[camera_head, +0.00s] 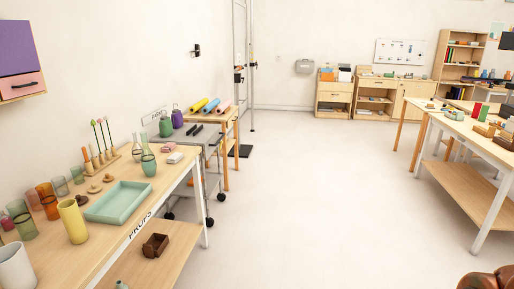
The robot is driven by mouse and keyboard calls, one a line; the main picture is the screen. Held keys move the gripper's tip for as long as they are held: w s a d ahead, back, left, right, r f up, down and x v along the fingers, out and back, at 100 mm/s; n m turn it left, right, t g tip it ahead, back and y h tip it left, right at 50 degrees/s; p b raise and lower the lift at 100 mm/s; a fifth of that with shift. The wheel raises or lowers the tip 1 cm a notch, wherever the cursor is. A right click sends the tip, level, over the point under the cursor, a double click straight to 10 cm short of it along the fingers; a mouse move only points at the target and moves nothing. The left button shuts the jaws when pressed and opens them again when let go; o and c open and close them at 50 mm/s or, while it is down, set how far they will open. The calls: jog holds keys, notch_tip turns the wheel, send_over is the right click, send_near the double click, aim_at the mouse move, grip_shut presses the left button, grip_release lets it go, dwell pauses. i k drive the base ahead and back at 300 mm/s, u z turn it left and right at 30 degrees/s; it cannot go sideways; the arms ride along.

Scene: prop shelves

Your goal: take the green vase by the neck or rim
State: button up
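A green vase (165,127) with a narrow neck stands upright on the grey cart behind the props table, left of a purple vase (177,118). Nearer, a clear-necked vessel with a green lower part (149,165) stands on the props table, by its back right corner. A green glass (24,227) stands at the table's left side. Which of these the task means is not certain; the one on the cart looks most like a solid green vase.
The props table (168,183) holds a teal tray (120,202), a yellow cylinder (73,222), a white cup (15,268) and several coloured glasses. The grey wheeled cart (206,137) stands behind it. Open floor (320,190) lies right, before another table (466,187).

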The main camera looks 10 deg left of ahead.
aim_at(149, 162)
jog(key=u, duration=0.3)
jog(key=i, duration=1.7)
jog(key=u, duration=1.45)
jog(key=i, duration=1.25)
jog(key=u, duration=1.25)
jog(key=i, duration=0.6)
jog(key=u, duration=0.15)
